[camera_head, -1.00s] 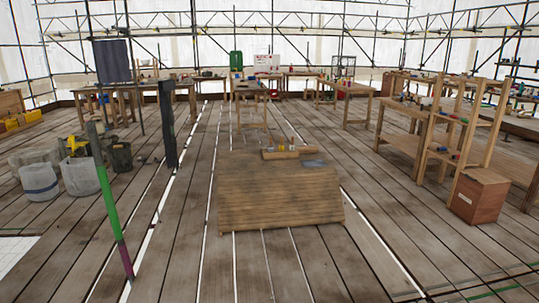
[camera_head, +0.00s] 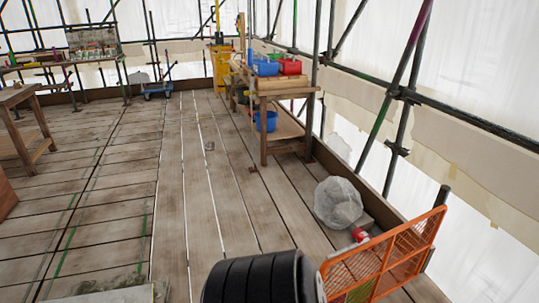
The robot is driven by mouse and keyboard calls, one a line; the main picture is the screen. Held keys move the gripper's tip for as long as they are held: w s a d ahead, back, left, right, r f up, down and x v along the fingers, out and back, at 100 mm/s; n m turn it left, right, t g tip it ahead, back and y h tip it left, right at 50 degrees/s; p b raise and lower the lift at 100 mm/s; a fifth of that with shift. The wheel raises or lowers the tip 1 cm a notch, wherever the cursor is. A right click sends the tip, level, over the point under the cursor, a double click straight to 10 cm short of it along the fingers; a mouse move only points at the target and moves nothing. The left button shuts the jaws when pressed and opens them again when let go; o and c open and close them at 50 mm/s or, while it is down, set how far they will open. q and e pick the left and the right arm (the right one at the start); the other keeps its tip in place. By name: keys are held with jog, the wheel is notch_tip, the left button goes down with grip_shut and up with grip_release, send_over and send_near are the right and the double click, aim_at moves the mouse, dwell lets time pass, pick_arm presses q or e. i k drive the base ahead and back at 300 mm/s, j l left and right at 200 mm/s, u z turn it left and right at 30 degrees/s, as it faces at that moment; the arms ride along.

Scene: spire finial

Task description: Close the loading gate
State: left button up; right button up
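An orange mesh panel (camera_head: 385,262) stands at the lower right, near the scaffold edge. It looks like a gate or barrier, but I cannot tell whether it is the loading gate. Its lower end runs out of the picture, and no latch or hinge can be made out. A tall yellow fixture (camera_head: 222,66) stands at the far end of the deck, too small to read as a gate. Neither of my grippers shows in the view.
A black ribbed object (camera_head: 258,280) stands at the bottom, beside the orange panel. A grey bundle (camera_head: 338,203) lies by the right edge. A wooden bench (camera_head: 273,95) holds blue and red bins. A blue trolley (camera_head: 157,88) is farther back. The plank deck (camera_head: 185,180) is mostly clear.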

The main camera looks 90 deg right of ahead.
aim_at(359, 292)
jog(key=l+z, duration=0.4)
jog(key=i+l+z, duration=0.1)
jog(key=z, duration=0.3)
jog(key=i+l+z, duration=0.15)
jog(key=z, duration=0.25)
jog(key=i+l+z, duration=0.15)
jog(key=z, duration=0.3)
jog(key=i+l+z, duration=0.25)
jog(key=i+z, duration=0.2)
jog(key=i+l+z, duration=0.1)
jog(key=i+z, duration=0.6)
jog(key=z, duration=0.25)
jog(key=i+j+z, duration=0.1)
jog(key=z, duration=0.35)
jog(key=i+j+z, duration=0.15)
jog(key=z, duration=0.3)
jog(key=i+j+z, duration=0.15)
jog(key=z, duration=0.3)
jog(key=i+j+z, duration=0.1)
jog(key=j+z, duration=0.2)
jog(key=z, duration=0.15)
jog(key=j+z, duration=0.25)
jog(key=z, duration=0.25)
jog(key=j+z, duration=0.3)
jog(key=z, duration=0.15)
